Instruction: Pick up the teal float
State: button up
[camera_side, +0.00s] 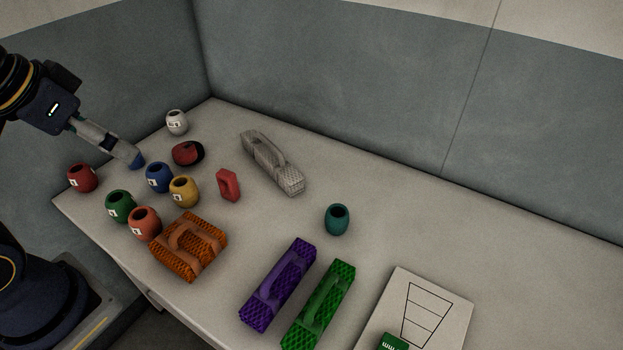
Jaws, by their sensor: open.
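The teal float (337,219) is a small barrel-shaped piece with a dark hole in its top. It stands upright on the table, right of the middle, apart from other things. My gripper (137,161) is at the upper left, above the left end of the table near the blue float. It is open, with nothing seen between its fingers, and is far to the left of the teal float.
Several other floats, including blue (158,178), green (120,206) and yellow (184,191), cluster at left. Net bundles in orange (168,262), purple (262,308), green (308,330) and grey (285,178) lie around. A white board (455,300) is front right. The back right table is clear.

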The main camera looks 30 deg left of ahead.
jog(key=w+d+r+n+g+h, duration=0.15)
jog(key=w+d+n+h, duration=0.35)
jog(key=d, duration=0.5)
jog(key=w+d+f+n+h, duration=0.3)
jog(key=w+d+n+h, duration=0.15)
jog(key=w, duration=0.45)
jog(key=w+a+f+n+t+h, duration=0.2)
jog(key=w+a+f+n+h, duration=0.1)
jog(key=w+f+n, duration=0.9)
jog(key=n, duration=0.2)
send_near(337, 220)
jog(key=shift+y, duration=0.35)
jog(key=w+d+f, duration=0.1)
jog(key=w, duration=0.1)
jog(key=w+d+f, duration=0.1)
jog(key=d+f, duration=0.1)
jog(key=shift+w+d+f, duration=0.2)
jog(key=shift+w+f, duration=0.15)
jog(key=shift+w, duration=0.05)
jog(key=shift+x, duration=2.75)
jog(key=shift+w+a, duration=0.15)
jog(key=shift+w, duration=0.05)
jog(key=shift+t, duration=0.25)
jog(key=shift+c, duration=0.3)
jog(key=c, duration=1.2)
